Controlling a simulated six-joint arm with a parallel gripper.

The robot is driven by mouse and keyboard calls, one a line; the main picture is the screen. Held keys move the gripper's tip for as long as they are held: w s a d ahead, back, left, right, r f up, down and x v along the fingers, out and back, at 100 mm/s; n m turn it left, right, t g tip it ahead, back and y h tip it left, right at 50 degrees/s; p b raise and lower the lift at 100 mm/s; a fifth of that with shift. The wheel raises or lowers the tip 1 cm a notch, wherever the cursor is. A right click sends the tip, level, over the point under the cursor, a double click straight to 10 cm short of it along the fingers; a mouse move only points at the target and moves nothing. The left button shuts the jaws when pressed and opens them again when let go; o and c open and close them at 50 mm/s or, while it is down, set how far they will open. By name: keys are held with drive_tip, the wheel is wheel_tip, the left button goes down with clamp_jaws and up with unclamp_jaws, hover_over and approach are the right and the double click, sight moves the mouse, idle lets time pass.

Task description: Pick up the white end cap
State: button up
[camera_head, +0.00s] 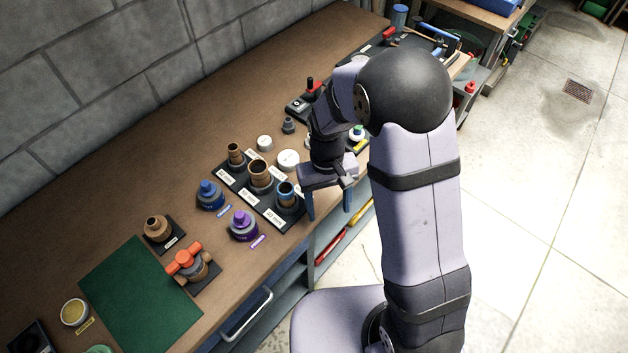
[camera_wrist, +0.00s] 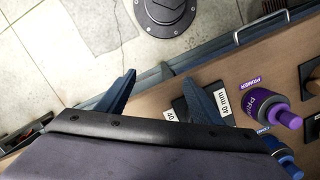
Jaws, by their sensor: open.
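Two round white cap-like pieces lie on the bench in the head view: a smaller white piece (camera_head: 264,143) and a larger, flatter white disc (camera_head: 288,160) nearer my gripper. I cannot tell which is the end cap. My gripper (camera_head: 329,212) is open and empty, its blue fingers pointing down at the bench's front edge, to the right of and nearer the front than both white pieces. In the wrist view the open fingers (camera_wrist: 160,80) have only bench edge and floor between them. Neither white piece shows there.
A black tray of labelled fittings (camera_head: 239,187) stands left of my gripper. Purple (camera_head: 243,227) and blue (camera_head: 209,196) cans stand in front of it; the purple can also shows in the wrist view (camera_wrist: 272,112). A green mat (camera_head: 140,295) lies front left.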

drive_tip(key=shift+m+t, duration=0.6)
drive_tip(key=w, duration=0.2)
drive_tip(key=w+a+r, duration=0.1)
drive_tip(key=w, duration=0.2)
drive_tip(key=w+a, duration=0.1)
drive_tip(key=w, duration=0.1)
drive_tip(key=shift+w+r, duration=0.15)
drive_tip(key=shift+w, duration=0.15)
drive_tip(key=w+r, duration=0.1)
drive_tip(key=w+a+r+m, duration=0.1)
drive_tip(key=w, duration=0.1)
drive_tip(key=w+r+m+t, duration=0.1)
drive_tip(key=w, duration=0.1)
drive_tip(key=shift+a+r+y, duration=0.15)
drive_tip(key=shift+r+y, duration=0.2)
drive_tip(key=shift+y, duration=0.05)
drive_tip(key=shift+s+f+m, duration=0.1)
drive_tip(key=shift+s+m, duration=0.3)
drive_tip(key=shift+m, duration=0.1)
drive_tip(key=shift+s+m, duration=0.1)
drive_tip(key=shift+m, duration=0.4)
drive_tip(key=shift+f, duration=0.1)
drive_tip(key=shift+f+p, duration=0.5)
drive_tip(key=shift+f, duration=0.45)
drive_tip(key=shift+s+d+f+p, duration=0.15)
drive_tip(key=shift+d+f+p, duration=0.05)
drive_tip(key=shift+f+p, duration=0.45)
drive_tip(key=shift+d+f+p, duration=0.1)
drive_tip(key=shift+f+p, duration=0.75)
drive_tip(key=shift+f, duration=1.15)
